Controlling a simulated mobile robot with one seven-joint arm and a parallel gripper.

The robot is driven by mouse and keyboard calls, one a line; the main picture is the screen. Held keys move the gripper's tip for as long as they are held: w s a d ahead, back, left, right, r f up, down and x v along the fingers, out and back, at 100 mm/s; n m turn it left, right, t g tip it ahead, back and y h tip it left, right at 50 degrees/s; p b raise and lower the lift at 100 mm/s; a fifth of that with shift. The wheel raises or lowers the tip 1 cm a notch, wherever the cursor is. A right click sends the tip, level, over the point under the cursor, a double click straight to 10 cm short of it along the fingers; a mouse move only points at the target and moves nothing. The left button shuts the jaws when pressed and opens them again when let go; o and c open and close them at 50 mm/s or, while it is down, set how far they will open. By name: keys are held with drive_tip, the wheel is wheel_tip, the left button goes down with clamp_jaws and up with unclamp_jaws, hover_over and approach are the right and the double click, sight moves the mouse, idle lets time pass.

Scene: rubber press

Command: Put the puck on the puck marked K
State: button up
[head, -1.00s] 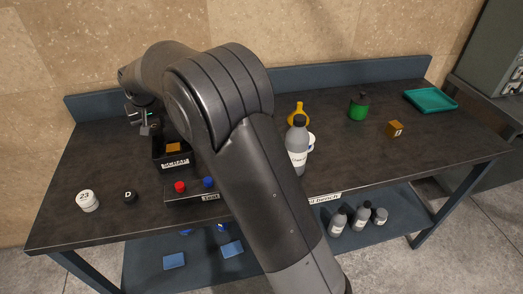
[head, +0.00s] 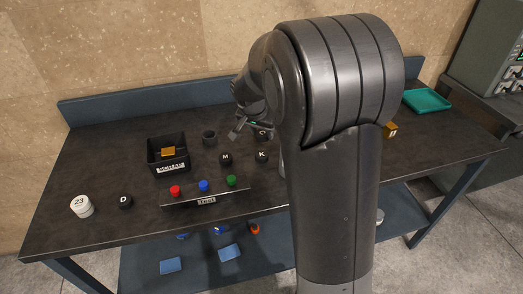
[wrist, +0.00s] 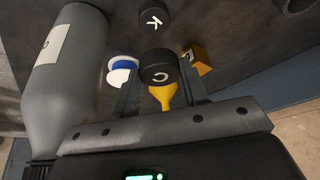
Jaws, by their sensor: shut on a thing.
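The puck marked K (head: 262,156) is black and lies flat on the table, right of the puck marked M (head: 225,159). It also shows at the top of the wrist view (wrist: 154,22). My gripper (wrist: 160,84) is shut on a black puck marked C (wrist: 159,69), held at the fingertips. In the head view my gripper (head: 247,126) is behind the K puck, and the held puck (head: 263,133) is partly hidden by my arm. The held puck and the K puck appear apart; the height of the gap is unclear.
A button panel (head: 205,198) stands in front of the pucks. A large grey bottle (wrist: 68,70), a yellow item (wrist: 164,98) and an orange block (wrist: 197,58) are near in the wrist view.

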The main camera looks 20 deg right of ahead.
sight(263, 153)
drive_tip(key=shift+f, duration=3.45)
drive_tip(key=shift+f, duration=0.15)
drive_tip(key=o, duration=1)
drive_tip(key=shift+c, duration=0.2)
drive_tip(key=v, duration=1.1)
drive_tip(key=s+r+n+t+y, duration=0.1)
drive_tip(key=s+r+n, duration=0.2)
drive_tip(key=s, duration=1)
drive_tip(key=s+r+n+t+y, duration=0.1)
drive_tip(key=s+r+n, duration=0.3)
drive_tip(key=s, duration=1)
drive_tip(key=shift+r+n+y, duration=0.3)
drive_tip(key=shift+r+y, duration=0.1)
drive_tip(key=shift+r, duration=0.3)
